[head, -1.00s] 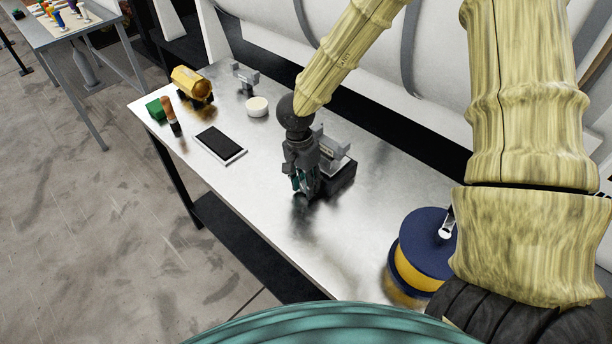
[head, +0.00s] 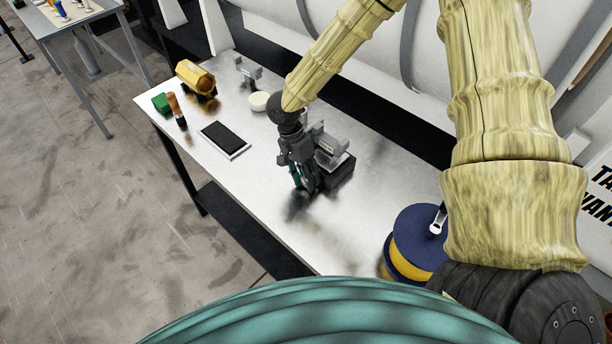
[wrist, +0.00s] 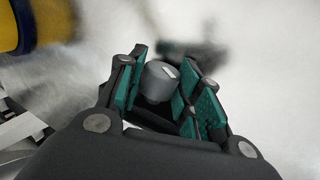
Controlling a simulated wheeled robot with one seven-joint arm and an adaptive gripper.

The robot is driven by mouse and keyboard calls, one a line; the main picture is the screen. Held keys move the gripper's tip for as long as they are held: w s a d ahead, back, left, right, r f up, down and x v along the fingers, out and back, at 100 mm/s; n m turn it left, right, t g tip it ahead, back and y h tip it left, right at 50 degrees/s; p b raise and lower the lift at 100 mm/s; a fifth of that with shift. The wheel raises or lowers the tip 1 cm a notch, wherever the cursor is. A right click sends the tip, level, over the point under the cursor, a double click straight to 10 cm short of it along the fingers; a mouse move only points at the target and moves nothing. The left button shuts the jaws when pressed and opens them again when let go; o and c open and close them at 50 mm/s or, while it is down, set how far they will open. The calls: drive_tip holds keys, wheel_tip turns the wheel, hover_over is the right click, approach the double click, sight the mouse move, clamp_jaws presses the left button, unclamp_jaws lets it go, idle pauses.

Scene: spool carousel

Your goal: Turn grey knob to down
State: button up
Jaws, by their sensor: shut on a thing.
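The grey knob (wrist: 160,82) is a short round cap with a white mark on its top, near the upper right of its face in the wrist view. My gripper (wrist: 168,92) has its teal finger pads on both sides of the knob and is shut on it. In the head view my gripper (head: 306,184) points down at the front of a grey and black device (head: 338,172) on the metal table. There the gripper hides the knob.
A blue and yellow spool (head: 414,245) stands at the table's near right. A black tablet (head: 224,138), a white round piece (head: 259,101), a yellow roll (head: 196,77), a green block (head: 161,103) and an orange-brown handled object (head: 176,110) lie at the far left.

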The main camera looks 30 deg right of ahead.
drive_tip(key=o, duration=1)
drive_tip(key=v, duration=1.2)
drive_tip(key=shift+c, duration=0.4)
